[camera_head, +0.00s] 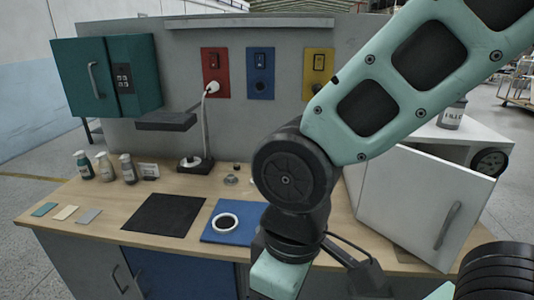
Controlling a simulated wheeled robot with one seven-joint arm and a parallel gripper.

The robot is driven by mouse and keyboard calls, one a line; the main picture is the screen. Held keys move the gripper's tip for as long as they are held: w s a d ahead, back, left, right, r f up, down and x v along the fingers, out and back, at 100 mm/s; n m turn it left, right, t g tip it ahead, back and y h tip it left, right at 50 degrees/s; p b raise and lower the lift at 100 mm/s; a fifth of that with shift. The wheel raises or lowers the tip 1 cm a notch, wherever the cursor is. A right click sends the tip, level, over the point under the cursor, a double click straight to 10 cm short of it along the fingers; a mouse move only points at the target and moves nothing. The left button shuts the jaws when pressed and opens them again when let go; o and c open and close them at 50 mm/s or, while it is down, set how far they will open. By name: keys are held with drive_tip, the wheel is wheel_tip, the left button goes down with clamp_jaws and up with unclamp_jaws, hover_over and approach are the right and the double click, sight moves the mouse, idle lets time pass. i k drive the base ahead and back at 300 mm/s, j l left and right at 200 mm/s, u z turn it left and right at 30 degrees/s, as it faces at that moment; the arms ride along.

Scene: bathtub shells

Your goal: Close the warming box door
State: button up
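The warming box (476,133) is a white box at the right end of the bench, with a round black dial on its front. Its pale door (420,195) stands open, swung out toward me over the bench. The door's grey bar handle (447,225) is near its right edge. My arm crosses in front of the box's left part and hides some of it. My wrist hangs down just left of the door, over the front of the bench. My gripper's fingertips are not visible, so I cannot tell whether they are open or shut.
A grey can (452,116) stands on the box. On the bench (105,218) are small bottles (105,167), a black mat (164,213) and a blue mat (214,236) with a dark-filled cup (226,223). A teal cabinet (108,76) hangs at left.

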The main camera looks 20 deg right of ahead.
sight(429, 206)
drive_tip(key=z, duration=1.2)
drive_tip(key=k+j+u, duration=0.4)
drive_tip(key=u, duration=0.15)
